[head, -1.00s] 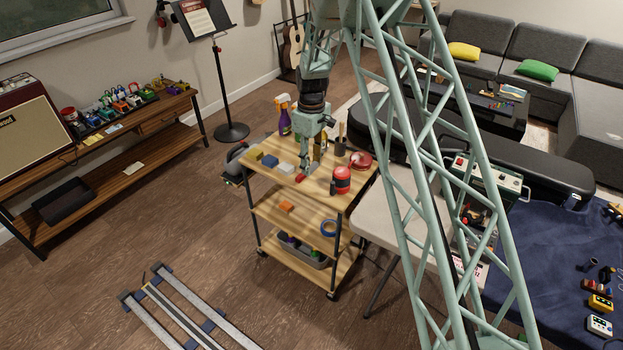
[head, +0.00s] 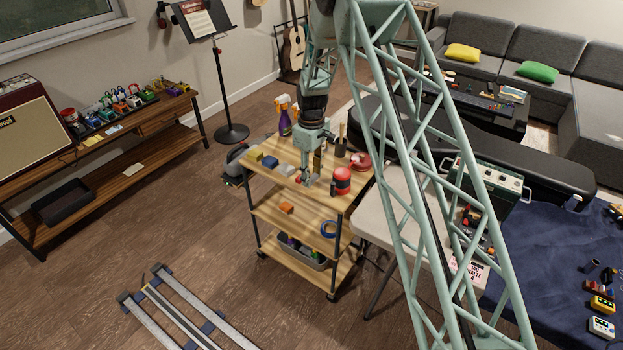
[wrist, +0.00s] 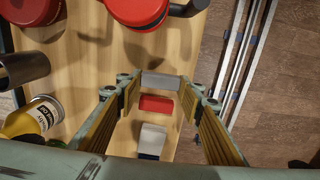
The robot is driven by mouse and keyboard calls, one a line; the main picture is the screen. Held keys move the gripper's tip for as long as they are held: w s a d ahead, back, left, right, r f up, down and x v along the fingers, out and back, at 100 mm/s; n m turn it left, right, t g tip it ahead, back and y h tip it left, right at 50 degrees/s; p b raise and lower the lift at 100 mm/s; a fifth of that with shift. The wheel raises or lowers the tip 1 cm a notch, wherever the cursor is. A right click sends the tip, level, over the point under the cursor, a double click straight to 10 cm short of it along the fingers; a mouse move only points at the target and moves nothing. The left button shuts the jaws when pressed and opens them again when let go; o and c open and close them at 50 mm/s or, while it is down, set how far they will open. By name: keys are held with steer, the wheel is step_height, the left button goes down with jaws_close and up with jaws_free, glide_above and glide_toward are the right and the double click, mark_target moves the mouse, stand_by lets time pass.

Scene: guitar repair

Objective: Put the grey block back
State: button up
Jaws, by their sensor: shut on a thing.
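The grey block (wrist: 160,80) is between my gripper's fingertips (wrist: 160,82) in the wrist view, and the fingers are shut on it. In the head view my gripper (head: 304,181) points down at the front part of the cart's wooden top, and the grey block is hard to make out there. A red block (wrist: 157,104) lies beside the held block, with a whitish block (wrist: 152,138) beyond it in the row. I cannot tell whether the grey block touches the top or is just above it.
The cart's edge is close to my gripper.

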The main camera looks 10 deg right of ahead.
steer(key=shift+f, duration=0.55)
steer(key=shift+f, duration=0.1)
steer(key=o, duration=0.9)
step_height(320, 180, up, 12)
steer(key=shift+r+p, duration=0.1)
steer(key=shift+p, duration=0.45)
steer(key=shift+r, duration=0.15)
stand_by(0.6)
